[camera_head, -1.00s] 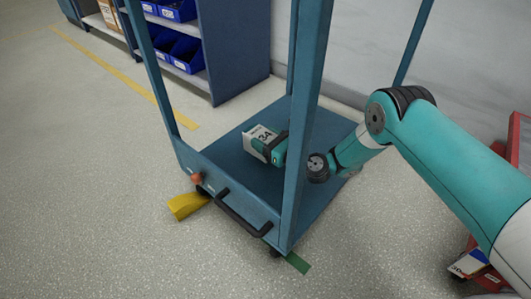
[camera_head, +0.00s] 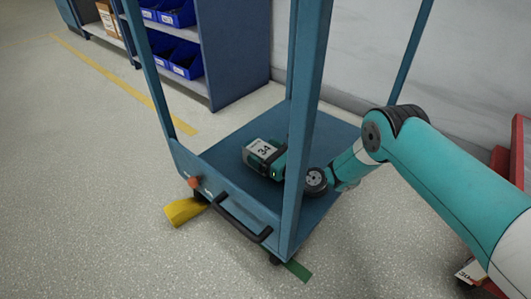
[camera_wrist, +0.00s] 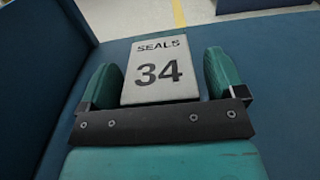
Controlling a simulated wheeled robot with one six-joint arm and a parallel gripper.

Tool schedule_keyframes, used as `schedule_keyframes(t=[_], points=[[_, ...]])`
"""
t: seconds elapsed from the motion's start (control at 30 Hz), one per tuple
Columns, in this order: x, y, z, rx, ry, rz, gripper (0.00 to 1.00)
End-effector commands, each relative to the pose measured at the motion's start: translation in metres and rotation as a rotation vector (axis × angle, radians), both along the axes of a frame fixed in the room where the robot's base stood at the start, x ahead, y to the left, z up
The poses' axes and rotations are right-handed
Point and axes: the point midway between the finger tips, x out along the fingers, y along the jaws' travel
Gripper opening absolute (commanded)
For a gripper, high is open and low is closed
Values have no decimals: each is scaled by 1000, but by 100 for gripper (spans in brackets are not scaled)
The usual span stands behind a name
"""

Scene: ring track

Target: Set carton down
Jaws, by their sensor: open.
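The carton (camera_head: 262,147) is a small pale box with a "34" label. It rests on the blue deck of the cart (camera_head: 232,141). In the wrist view the carton (camera_wrist: 160,72) reads "SEALS 34" and lies between the two teal fingers of my gripper (camera_wrist: 162,82), with a gap at each side. My gripper is open around it. In the head view my gripper (camera_head: 268,156) is low over the deck, partly hidden by the cart's front post.
The cart has tall blue posts (camera_head: 306,110) and a black handle (camera_head: 240,218). A yellow wedge (camera_head: 184,211) sits at its wheel. A shelf with blue bins (camera_head: 186,57) stands behind left. A red object (camera_head: 521,150) is at right.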

Motion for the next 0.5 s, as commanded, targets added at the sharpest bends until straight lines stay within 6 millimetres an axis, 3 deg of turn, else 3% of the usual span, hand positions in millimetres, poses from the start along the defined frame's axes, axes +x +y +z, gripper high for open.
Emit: schedule_keyframes(t=[0.13, 0.5], points=[[-1, -1, 6, 0, 1, -1, 89], [-36, -47, 11, -1, 6, -3, 89]])
